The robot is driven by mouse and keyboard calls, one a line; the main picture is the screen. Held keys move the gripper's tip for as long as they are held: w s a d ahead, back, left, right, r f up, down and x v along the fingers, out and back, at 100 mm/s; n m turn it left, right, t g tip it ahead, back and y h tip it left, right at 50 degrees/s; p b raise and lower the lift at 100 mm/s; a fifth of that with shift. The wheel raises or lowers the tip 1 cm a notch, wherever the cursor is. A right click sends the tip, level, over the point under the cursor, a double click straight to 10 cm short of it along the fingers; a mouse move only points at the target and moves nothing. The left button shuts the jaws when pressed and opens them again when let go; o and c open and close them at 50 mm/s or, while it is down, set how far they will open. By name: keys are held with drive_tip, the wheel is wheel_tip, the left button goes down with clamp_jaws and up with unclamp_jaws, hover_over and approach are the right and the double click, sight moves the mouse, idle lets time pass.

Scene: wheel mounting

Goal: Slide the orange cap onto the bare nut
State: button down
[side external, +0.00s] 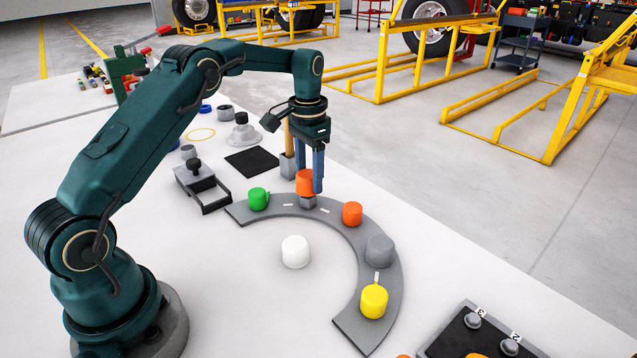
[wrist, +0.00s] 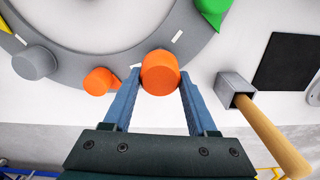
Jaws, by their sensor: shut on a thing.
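My gripper (side external: 310,187) points straight down and is shut on an orange cap (side external: 305,180). In the wrist view the orange cap (wrist: 160,73) sits between the two blue fingertips (wrist: 160,84). Directly under the cap, the bare grey nut (side external: 308,202) shows on the curved grey plate (side external: 338,323). Its lower part is visible in the side view; the cap hides it in the wrist view. I cannot tell whether the cap's rim is just above the nut or partly over it.
On the plate stand a green cap (side external: 258,199), another orange cap (side external: 352,214), a grey cap (side external: 379,249) and a yellow cap (side external: 374,301). A white cap (side external: 295,251) stands inside the curve. A square grey holder with a wooden handle (wrist: 270,135) stands close behind the gripper.

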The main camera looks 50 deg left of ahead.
drive_tip(key=shift+f, duration=0.2)
drive_tip(key=shift+f, duration=1.1)
drive_tip(key=shift+f, duration=0.35)
drive_tip(key=shift+f, duration=0.2)
drive_tip(key=shift+c, duration=0.6)
unclamp_jaws()
drive_tip(key=shift+r, duration=0.15)
